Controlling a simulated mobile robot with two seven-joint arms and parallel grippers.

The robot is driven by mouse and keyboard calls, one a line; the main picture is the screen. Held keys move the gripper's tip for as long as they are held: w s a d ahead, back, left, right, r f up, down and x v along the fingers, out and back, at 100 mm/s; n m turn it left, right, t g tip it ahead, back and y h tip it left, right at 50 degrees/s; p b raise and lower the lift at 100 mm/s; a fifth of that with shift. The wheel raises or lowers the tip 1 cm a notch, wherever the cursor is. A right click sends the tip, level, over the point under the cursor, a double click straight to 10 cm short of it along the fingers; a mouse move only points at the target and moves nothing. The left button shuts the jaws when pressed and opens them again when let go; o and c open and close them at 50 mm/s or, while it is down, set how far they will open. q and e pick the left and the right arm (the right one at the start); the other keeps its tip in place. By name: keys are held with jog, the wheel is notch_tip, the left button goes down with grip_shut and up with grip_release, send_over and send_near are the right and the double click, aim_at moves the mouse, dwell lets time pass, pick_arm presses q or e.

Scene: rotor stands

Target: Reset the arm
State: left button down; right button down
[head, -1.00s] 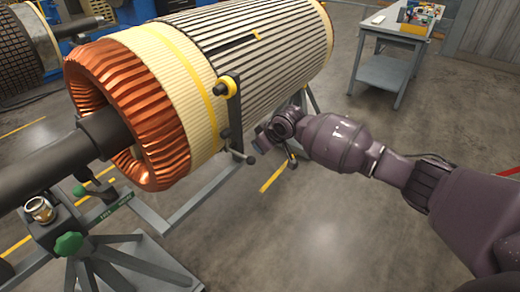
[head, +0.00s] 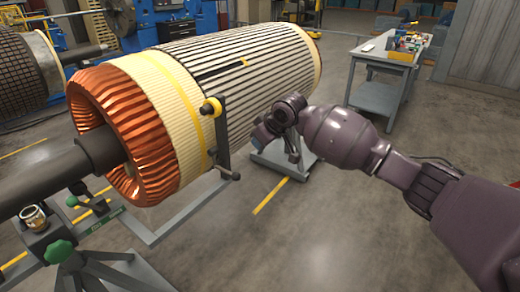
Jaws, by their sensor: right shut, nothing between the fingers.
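My right arm reaches in from the right side of the head view. Its gripper (head: 277,132) is at the end of the folded wrist, to the right of the large rotor (head: 240,75), and appears apart from it. The gripper is shut with nothing in it; its fingertips are small and dark here. The rotor has a slotted grey body, a cream band and copper windings (head: 115,140) at the near end. My left gripper is not in view.
A green-knobbed stand (head: 60,250) supports the shaft (head: 45,180). A grey table (head: 375,95) with small items stands at the back right. The floor at lower right is open.

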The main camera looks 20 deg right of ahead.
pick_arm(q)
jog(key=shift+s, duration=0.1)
pick_arm(e)
jog(key=shift+s+r, duration=0.1)
jog(key=shift+r, duration=0.05)
jog(key=w+a+r+n+t+y, duration=0.2)
jog(key=a+r+t, duration=0.2)
jog(key=r+t, duration=0.2)
pick_arm(q)
jog(key=b, duration=0.1)
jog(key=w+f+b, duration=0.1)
jog(key=b, duration=0.1)
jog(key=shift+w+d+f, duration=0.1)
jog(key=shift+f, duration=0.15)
pick_arm(e)
jog(key=s+d+f+m+h, duration=0.2)
jog(key=s+d+f, duration=0.2)
jog(key=s+f, duration=0.7)
jog(key=s+d+f+m+h, duration=0.2)
jog(key=s+d+f+m, duration=0.1)
jog(key=s+f, duration=0.9)
jog(key=s+d+f+m+h, duration=0.2)
jog(key=s+d+f, duration=0.4)
jog(key=s+f, duration=0.6)
jog(key=s+m, duration=0.1)
jog(key=s, duration=0.5)
jog(key=shift+f, duration=0.2)
